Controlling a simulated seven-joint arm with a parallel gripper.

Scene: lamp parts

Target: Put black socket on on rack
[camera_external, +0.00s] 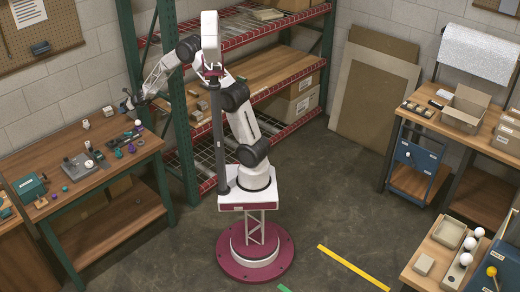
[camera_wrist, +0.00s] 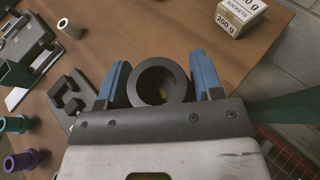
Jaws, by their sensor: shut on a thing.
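A black socket (camera_wrist: 160,82), a dark round ring with a hollow centre, sits between the blue fingers of my gripper (camera_wrist: 162,84) in the wrist view. My gripper is shut on it, with its open end facing the camera. In the external view my gripper (camera_external: 127,103) is over the back right part of the left workbench (camera_external: 110,160); the socket is too small to make out there. A grey block with a post (camera_external: 78,166) stands on that bench, left of my gripper; I cannot tell whether it is the rack.
A dark notched piece (camera_wrist: 72,97) lies beside the left finger. A box marked sockets (camera_wrist: 240,15) stands near the table edge. Green shelving posts (camera_external: 180,110) stand right of the bench.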

